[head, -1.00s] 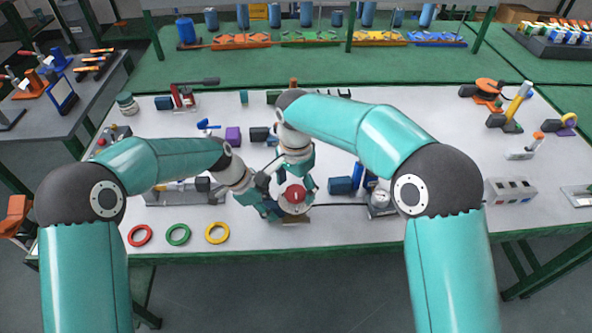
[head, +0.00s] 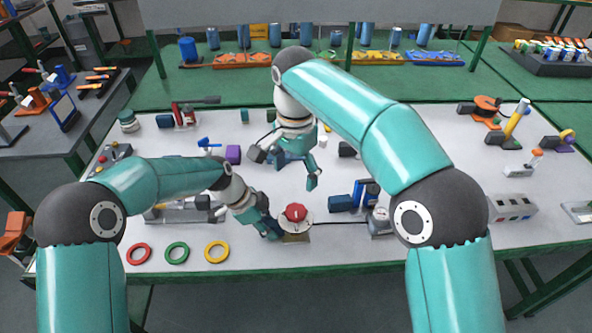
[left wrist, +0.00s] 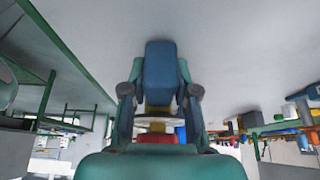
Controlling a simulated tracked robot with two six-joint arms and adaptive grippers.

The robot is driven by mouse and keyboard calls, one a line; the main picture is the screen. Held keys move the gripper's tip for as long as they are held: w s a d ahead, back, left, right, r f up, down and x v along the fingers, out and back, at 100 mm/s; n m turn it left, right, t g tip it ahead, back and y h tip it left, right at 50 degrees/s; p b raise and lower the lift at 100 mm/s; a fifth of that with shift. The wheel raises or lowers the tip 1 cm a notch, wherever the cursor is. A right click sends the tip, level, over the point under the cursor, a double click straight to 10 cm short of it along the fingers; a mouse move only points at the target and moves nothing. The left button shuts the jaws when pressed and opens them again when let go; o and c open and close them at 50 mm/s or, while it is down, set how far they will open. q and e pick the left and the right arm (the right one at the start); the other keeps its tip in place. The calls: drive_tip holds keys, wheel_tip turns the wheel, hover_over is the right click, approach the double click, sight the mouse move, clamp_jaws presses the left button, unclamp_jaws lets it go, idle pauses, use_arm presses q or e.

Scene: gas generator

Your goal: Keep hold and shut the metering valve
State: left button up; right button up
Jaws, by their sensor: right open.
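The metering valve, with a red knob (head: 295,212) on a round pale body above a tan base (head: 296,238), stands upright near the table's front edge. My left gripper (head: 271,227) is at its left side, shut on its body; the contact is partly hidden. In the left wrist view my fingers (left wrist: 160,95) flank a blue block (left wrist: 160,68), with yellow, white and red parts of the valve below it. My right gripper (head: 285,172) is open and empty, behind and above the valve, clear of the red knob. Its fingers are spread and point downward.
Red (head: 139,254), green (head: 177,253) and yellow (head: 217,251) rings lie at the front left. A gauge unit (head: 380,220) and blue blocks (head: 341,203) stand right of the valve, with a dark line between.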

use_arm(q)
drive_tip(key=o, duration=0.5)
drive_tip(key=shift+o, duration=0.2)
